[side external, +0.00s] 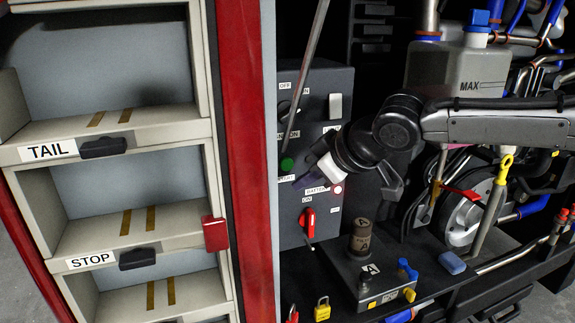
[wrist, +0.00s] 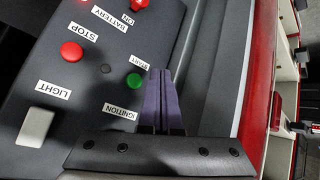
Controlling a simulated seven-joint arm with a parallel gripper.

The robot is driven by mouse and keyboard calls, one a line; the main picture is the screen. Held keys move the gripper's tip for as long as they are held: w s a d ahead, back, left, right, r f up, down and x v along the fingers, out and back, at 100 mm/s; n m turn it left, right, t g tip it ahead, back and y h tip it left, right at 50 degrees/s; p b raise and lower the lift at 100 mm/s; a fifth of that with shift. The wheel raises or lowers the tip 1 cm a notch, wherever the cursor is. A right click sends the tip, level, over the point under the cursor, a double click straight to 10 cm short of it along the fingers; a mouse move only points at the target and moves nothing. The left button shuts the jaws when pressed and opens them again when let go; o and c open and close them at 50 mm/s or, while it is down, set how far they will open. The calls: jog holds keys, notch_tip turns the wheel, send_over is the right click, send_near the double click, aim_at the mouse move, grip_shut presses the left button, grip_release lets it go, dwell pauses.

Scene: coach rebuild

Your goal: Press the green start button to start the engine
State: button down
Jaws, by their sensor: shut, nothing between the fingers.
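The green start button (side external: 287,164) is on the grey control panel (side external: 318,95), with a START label by it. In the wrist view the green button (wrist: 134,79) shows uncovered, just left of my fingertips. My gripper (side external: 300,183) is in front of the panel, a little below and right of the button in the side view. Its purple fingers (wrist: 160,71) are shut together with nothing between them. The tips look close to the button but beside it; I cannot tell how far they stand from the panel face.
The panel also carries a red STOP button (wrist: 72,51), a white LIGHT switch (wrist: 35,126) and a red BATTERY switch (side external: 308,222). A red lamp (side external: 338,189) glows near my gripper. A thin grey rod (side external: 306,75) slants across the panel. Labelled shelves (side external: 110,130) stand left, engine parts right.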

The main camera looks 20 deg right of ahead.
jog(key=shift+w, duration=2.1)
jog(key=shift+w, duration=0.15)
dwell(0.3)
jog(key=shift+w, duration=0.25)
jog(key=shift+w, duration=0.5)
dwell(0.8)
jog(key=shift+s, duration=0.1)
dwell(0.3)
jog(key=shift+s, duration=0.8)
jog(key=shift+s, duration=2.55)
